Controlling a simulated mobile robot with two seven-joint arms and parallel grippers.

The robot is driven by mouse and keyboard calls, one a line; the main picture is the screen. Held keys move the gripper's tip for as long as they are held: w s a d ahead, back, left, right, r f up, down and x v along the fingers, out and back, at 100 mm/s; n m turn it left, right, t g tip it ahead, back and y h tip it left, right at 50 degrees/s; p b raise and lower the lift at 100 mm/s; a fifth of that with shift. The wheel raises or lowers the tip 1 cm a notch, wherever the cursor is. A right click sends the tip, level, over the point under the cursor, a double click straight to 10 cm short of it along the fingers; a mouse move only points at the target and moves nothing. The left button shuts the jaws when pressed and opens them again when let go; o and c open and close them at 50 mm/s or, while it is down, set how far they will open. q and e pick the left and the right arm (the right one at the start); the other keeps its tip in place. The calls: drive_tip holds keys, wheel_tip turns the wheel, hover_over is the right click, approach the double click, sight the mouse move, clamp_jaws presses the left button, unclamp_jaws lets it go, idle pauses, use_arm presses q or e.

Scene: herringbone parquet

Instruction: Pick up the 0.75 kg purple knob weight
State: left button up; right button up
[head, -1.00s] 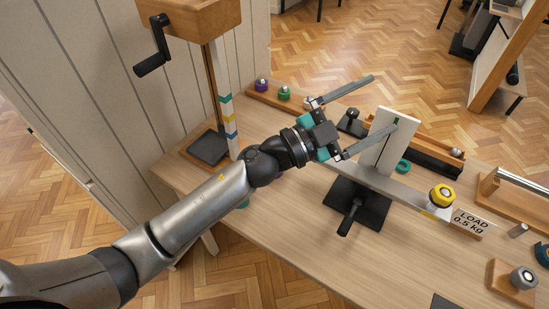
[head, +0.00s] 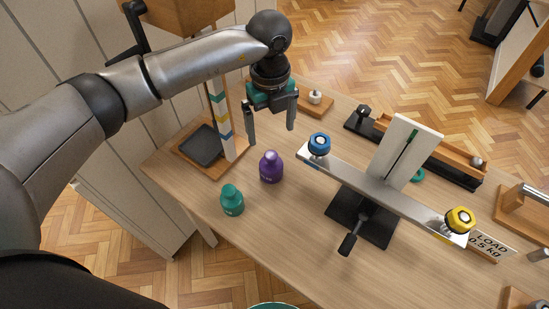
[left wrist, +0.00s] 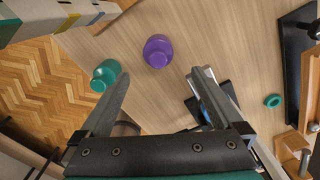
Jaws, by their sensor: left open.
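The purple knob weight (head: 271,167) stands upright on the table, left of the balance beam; its pale label is too small to read. It also shows in the left wrist view (left wrist: 158,53), just beyond the gap between the fingertips. My left gripper (head: 270,136) is open and points down, its fingertips above and slightly behind the purple weight, with nothing between them. In the left wrist view the fingers (left wrist: 160,75) are spread wide on either side below the weight. My right gripper is in neither view.
A teal knob weight (head: 232,200) stands close by at the front left. The balance beam (head: 385,193), with a blue weight (head: 319,145) and a yellow weight (head: 459,219), is to the right. A wooden post stand (head: 222,128) is at the left. Table before the purple weight is clear.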

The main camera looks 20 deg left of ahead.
sight(271, 155)
use_arm(q)
drive_tip(key=f, duration=0.1)
drive_tip(key=s+f, duration=0.1)
drive_tip(key=f, duration=0.1)
drive_tip(key=shift+f+b, duration=0.15)
drive_tip(key=shift+b, duration=0.15)
wheel_tip(271, 155, down, 5)
drive_tip(key=shift+w+r+b, duration=0.1)
drive_tip(key=shift+b, duration=0.4)
drive_tip(key=shift+f, duration=0.9)
wheel_tip(271, 155, down, 4)
drive_tip(key=shift+f+b, duration=0.25)
drive_tip(key=shift+b, duration=0.65)
drive_tip(key=c, duration=0.9)
drive_tip(key=shift+w, duration=0.1)
clamp_jaws()
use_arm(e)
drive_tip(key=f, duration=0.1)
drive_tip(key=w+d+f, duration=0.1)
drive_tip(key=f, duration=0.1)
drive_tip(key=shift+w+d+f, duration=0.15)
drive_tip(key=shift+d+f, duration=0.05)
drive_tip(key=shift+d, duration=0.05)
